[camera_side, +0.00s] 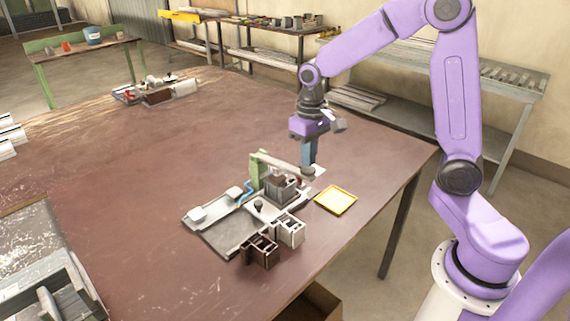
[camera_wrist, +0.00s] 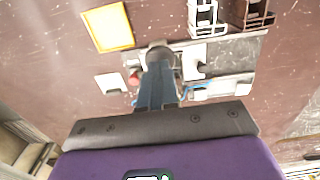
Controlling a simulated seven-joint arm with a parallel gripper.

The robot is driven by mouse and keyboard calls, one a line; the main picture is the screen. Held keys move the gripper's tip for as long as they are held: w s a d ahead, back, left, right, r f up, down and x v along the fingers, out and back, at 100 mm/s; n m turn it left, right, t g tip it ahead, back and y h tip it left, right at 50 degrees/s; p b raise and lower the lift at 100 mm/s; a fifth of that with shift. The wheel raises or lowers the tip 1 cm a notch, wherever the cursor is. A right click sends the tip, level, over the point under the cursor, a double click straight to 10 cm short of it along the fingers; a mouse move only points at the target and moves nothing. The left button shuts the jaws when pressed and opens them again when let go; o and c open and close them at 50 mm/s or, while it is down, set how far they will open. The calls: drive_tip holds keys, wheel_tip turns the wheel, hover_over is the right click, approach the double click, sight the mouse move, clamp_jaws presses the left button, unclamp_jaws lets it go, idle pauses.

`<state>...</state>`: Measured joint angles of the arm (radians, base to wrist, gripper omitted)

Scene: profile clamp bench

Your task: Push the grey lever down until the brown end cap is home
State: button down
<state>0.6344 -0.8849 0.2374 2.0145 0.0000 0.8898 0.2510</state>
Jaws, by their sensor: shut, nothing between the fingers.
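The grey lever (camera_side: 283,163) runs from a green post (camera_side: 256,171) and slopes slightly down to the right, ending in a dark round knob (camera_side: 308,173). The knob (camera_wrist: 158,54) also shows in the wrist view, just beyond my fingertips. My gripper (camera_side: 309,162) is shut and empty, pointing down at the knob end; I cannot tell whether it touches. In the wrist view my gripper (camera_wrist: 157,70) overlaps the knob's near edge. A dark brown piece (camera_side: 277,181), seemingly the end cap, sits under the lever on a grey block; its seating is hidden.
A yellow-rimmed tray (camera_side: 336,200) lies right of the fixture. A white profile piece (camera_side: 290,230) and a brown one (camera_side: 260,252) stand in front. The grey base plate (camera_side: 222,238) extends left. A red part (camera_wrist: 133,77) is beside the knob.

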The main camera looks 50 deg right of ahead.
sight(308, 169)
drive_tip(key=shift+f, duration=1.75)
drive_tip(key=shift+r, duration=4.3)
drive_tip(key=s+a+f+n, duration=0.1)
drive_tip(key=s+n, duration=0.5)
drive_tip(key=s, duration=0.6)
drive_tip(key=s+a+f+n, duration=0.2)
drive_tip(key=s+a+n, duration=0.2)
drive_tip(key=s, duration=0.9)
drive_tip(key=n, duration=0.2)
drive_tip(key=shift+s+a+n, duration=0.15)
drive_tip(key=shift+s+n, duration=0.1)
drive_tip(key=shift+n, duration=0.05)
